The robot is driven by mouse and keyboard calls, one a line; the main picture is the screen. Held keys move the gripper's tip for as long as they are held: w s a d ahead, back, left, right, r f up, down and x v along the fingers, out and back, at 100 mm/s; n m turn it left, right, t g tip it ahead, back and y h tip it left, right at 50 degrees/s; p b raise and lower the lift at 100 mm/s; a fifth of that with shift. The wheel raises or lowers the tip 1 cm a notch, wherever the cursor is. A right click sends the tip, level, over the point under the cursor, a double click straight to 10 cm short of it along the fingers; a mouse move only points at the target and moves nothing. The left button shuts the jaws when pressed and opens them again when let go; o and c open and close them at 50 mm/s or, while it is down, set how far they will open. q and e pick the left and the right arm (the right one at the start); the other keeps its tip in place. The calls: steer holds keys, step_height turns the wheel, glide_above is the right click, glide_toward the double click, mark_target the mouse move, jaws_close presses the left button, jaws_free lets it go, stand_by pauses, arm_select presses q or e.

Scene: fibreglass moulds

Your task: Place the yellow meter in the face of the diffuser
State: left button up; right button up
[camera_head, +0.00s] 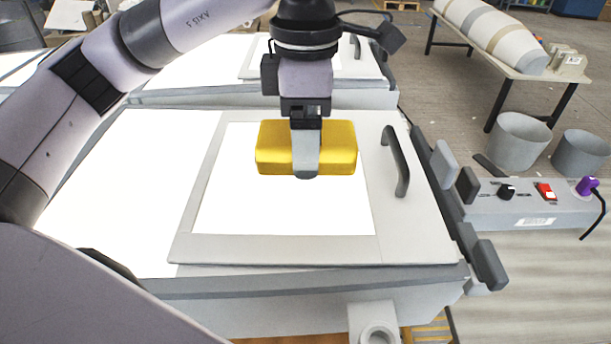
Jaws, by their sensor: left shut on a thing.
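The yellow meter (338,148) is a rounded yellow block in the middle of the camera_head view. My left gripper (306,172) points down and is shut on it, with a finger across its near side. The meter is over the bright white face of the diffuser (290,214), which has a light grey frame. I cannot tell whether the meter touches the face or hangs just above it. The far finger is hidden behind the meter. My right gripper is not in view.
A dark handle (396,160) stands up on the frame's right side. A grey control box (530,208) with a knob and red switch is at right. A second lit panel (180,75) lies behind. Grey buckets (521,140) and a table (478,62) stand at the upper right.

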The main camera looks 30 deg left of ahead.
mark_target(306, 195)
arm_select(q)
steer(key=shift+f, duration=3.15)
steer(key=shift+f, duration=0.1)
steer(key=shift+f, duration=0.15)
steer(key=o, duration=1.1)
step_height(306, 195, up, 12)
steer(key=shift+r+p, duration=0.25)
steer(key=shift+p, duration=0.3)
